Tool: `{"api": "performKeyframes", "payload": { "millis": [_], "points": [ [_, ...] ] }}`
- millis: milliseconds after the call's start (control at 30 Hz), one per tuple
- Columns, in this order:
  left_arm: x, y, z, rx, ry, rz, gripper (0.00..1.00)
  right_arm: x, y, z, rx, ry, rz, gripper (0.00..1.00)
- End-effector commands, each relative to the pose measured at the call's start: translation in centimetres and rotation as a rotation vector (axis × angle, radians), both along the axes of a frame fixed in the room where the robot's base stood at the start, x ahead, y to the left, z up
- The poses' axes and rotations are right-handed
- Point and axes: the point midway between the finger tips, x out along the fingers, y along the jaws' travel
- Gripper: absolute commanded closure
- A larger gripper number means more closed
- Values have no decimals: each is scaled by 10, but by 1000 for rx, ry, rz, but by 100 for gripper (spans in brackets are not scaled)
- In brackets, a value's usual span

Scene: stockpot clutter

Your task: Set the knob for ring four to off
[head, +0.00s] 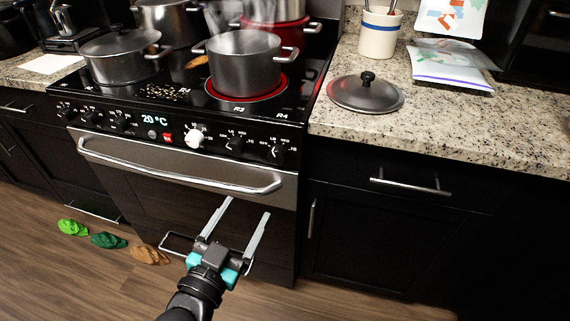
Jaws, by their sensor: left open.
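The stove (170,195) has a row of knobs along its front panel. The rightmost black knob (279,151) sits below the label R4; its pointer is too small to read. Another black knob (235,145) is left of it, below R3, and a white knob (194,138) is further left. My left gripper (247,207) is open and empty, its two fingers apart in front of the oven door, below the handle and the knobs. My right gripper is not in view.
A steaming pot (245,68) stands on a glowing red ring, with other pots behind and left. The oven handle (180,168) juts out below the knobs. A lid (366,92) lies on the right counter.

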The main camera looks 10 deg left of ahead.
Motion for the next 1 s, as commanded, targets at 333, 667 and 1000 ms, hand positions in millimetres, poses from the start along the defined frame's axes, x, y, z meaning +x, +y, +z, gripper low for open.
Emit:
{"api": "performKeyframes", "payload": {
  "millis": [333, 667, 1000],
  "points": [
    [26, -2, 7, -1, -21, 1, 19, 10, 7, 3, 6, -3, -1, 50],
    [73, -7, 6, -1, -19, 2, 19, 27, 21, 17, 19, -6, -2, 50],
    [121, -12, 5, -1, -18, 2, 19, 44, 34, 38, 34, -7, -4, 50]
  ]
}}
